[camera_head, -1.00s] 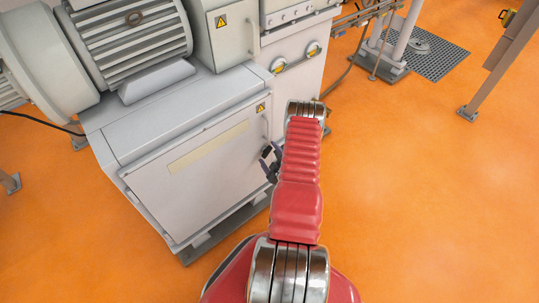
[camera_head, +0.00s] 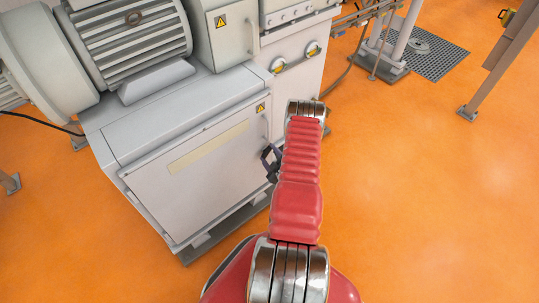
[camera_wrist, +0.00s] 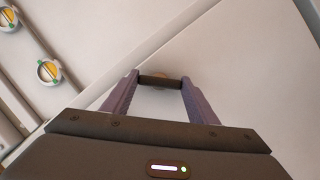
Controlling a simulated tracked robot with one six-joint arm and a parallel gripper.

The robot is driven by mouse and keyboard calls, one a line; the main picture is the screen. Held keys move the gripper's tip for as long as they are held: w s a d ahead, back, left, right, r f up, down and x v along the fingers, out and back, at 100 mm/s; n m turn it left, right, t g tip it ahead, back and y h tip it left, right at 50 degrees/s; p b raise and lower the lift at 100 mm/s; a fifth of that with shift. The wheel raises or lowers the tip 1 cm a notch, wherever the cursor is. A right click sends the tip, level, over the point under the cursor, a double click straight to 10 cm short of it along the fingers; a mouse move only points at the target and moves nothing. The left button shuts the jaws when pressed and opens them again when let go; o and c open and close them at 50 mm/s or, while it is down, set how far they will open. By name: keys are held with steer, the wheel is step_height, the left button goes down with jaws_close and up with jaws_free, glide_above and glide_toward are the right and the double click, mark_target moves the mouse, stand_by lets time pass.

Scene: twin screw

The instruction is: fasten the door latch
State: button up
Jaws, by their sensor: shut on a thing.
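The grey cabinet door (camera_head: 195,180) looks flush in its frame. My gripper (camera_wrist: 160,80) is shut on this latch, one finger at each end of the bar. In the head view my gripper (camera_head: 267,158) is at the door's right edge, partly hidden by my red arm. The latch itself is too small to make out there.
A door handle (camera_head: 266,126) and a warning label (camera_head: 261,108) are above my gripper. Two yellow-marked round fittings (camera_head: 278,66) are on the upper panel, also at the left of the wrist view (camera_wrist: 48,71). The orange floor (camera_head: 430,200) at right is clear.

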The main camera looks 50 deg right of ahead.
steer(key=m+y, duration=0.2)
steer(key=m, duration=0.1)
steer(key=shift+r, duration=0.15)
steer(key=shift+d+m+y, duration=0.15)
steer(key=shift+m+y, duration=1.05)
steer(key=shift+m, duration=0.2)
steer(key=o, duration=1)
steer(key=shift+o, duration=0.2)
steer(key=shift+s, duration=0.15)
